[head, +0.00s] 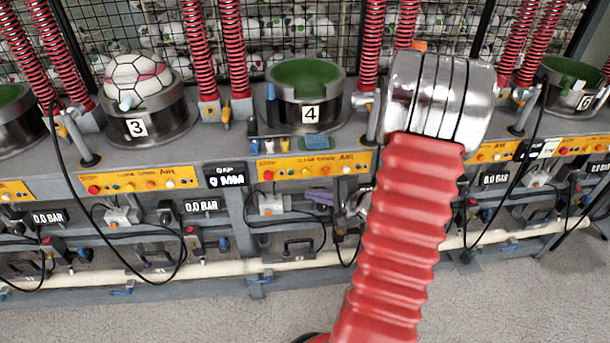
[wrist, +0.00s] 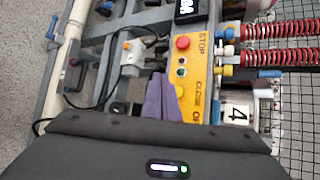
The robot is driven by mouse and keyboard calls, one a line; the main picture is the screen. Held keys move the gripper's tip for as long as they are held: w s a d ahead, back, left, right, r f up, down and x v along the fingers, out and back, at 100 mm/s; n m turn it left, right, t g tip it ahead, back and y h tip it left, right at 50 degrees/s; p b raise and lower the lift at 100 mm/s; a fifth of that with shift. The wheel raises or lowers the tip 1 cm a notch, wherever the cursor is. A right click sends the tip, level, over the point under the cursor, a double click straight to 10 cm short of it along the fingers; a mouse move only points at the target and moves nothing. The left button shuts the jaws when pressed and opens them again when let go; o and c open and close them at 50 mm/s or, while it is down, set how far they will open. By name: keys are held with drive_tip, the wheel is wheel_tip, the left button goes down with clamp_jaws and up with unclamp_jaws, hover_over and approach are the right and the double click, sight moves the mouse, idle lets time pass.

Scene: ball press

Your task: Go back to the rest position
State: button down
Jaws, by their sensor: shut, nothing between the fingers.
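My gripper (head: 308,194) shows in the head view as purple fingers just below the yellow control panel (head: 314,166) of station 4. My red ribbed arm and its silver joint cover the area right of it and hide part of the wrist. In the wrist view my gripper (wrist: 158,80) has its purple fingers together, with nothing seen between them. They are over or close to the edge of the yellow panel (wrist: 205,88) with its red STOP button. I cannot tell whether they touch it. The dark grey housing fills the bottom of that view.
Station 4's green-lined cup (head: 305,84) is empty. A white and red ball (head: 137,79) sits in cup 3 (head: 150,125). Red springs, black cables and a pale pipe (head: 200,273) surround the bench. The grey floor (head: 230,318) in front is clear.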

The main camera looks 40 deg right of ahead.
idle(0.5)
drive_tip(key=s+a+r+n+g+y, duration=0.15)
drive_tip(key=s+a+n+g, duration=0.3)
drive_tip(key=a, duration=0.45)
drive_tip(key=s+a+r+n+g+y, duration=0.1)
drive_tip(key=s+a+n+g+y, duration=0.3)
drive_tip(key=a, duration=0.6)
drive_tip(key=s+a+r+n+h, duration=0.2)
drive_tip(key=a+r+n+h, duration=0.1)
drive_tip(key=a+r+n, duration=0.3)
drive_tip(key=s+a+r+n+t+h, duration=0.1)
drive_tip(key=s+a+r+n+h, duration=0.2)
drive_tip(key=a+r+n, duration=0.3)
wheel_tip(320, 180, up, 5)
drive_tip(key=shift+s+a+h, duration=0.25)
drive_tip(key=shift+a+h, duration=0.1)
